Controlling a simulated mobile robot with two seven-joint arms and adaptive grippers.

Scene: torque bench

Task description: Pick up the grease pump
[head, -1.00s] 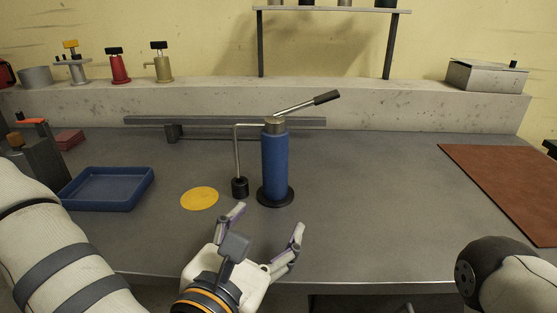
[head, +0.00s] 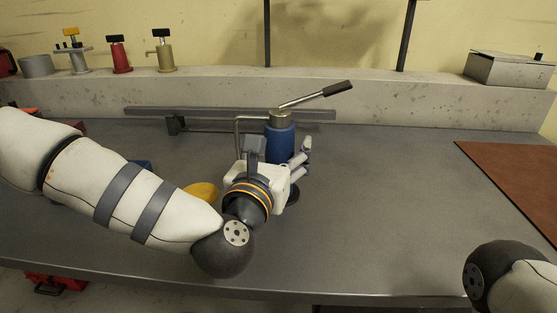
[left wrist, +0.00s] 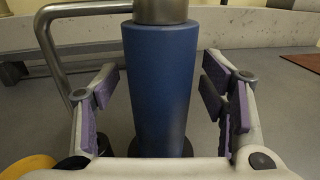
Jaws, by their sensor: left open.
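The grease pump (head: 281,139) stands upright on the bench, with a blue barrel, a metal cap, a lever slanting up to the right and a bent pipe on its left. In the left wrist view its barrel (left wrist: 160,85) stands between the open fingers, with a gap on each side. My left gripper (head: 278,160) is open in front of the barrel and hides its lower part. In the left wrist view the purple-padded fingers (left wrist: 162,100) flank the barrel. My right gripper is out of view; only part of my right arm shows at the lower right.
A yellow disc (head: 203,190) lies left of the pump, partly behind my left arm. A blue tray (head: 146,164) is mostly hidden by that arm. A grey rail (head: 200,113) runs behind the pump. A brown mat (head: 515,185) lies right; the bench between is clear.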

